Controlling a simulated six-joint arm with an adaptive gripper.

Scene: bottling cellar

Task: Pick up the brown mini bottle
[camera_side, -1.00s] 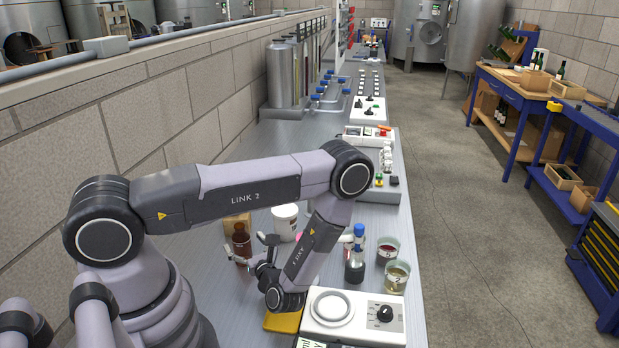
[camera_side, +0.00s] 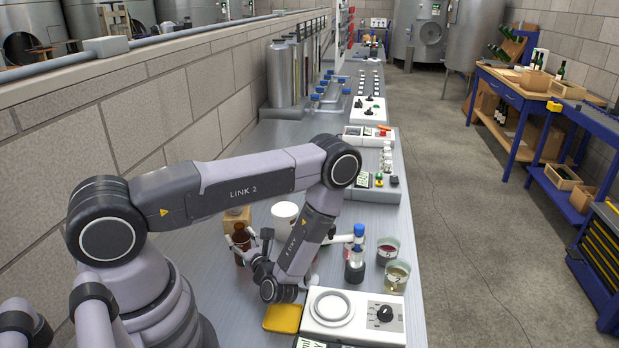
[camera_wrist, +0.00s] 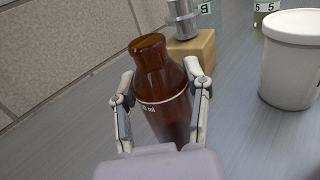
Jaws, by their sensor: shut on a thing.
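The brown mini bottle (camera_wrist: 162,92) stands between the fingers of my gripper (camera_wrist: 160,98) in the wrist view. The fingers are shut on its sides, and its neck and open top show above them. Its lower part is partly hidden by my gripper. In the side view the brown bottle (camera_side: 240,242) is at the left of the bench, with my gripper (camera_side: 247,248) around it. I cannot tell whether its base touches the bench.
A wooden block (camera_wrist: 196,50) with a metal piece on it is close behind the bottle. A white tub (camera_wrist: 291,62) stands to the right. A blue-capped bottle (camera_side: 355,262), two glass beakers, a yellow pad (camera_side: 283,318) and a dial instrument (camera_side: 350,312) are on the bench.

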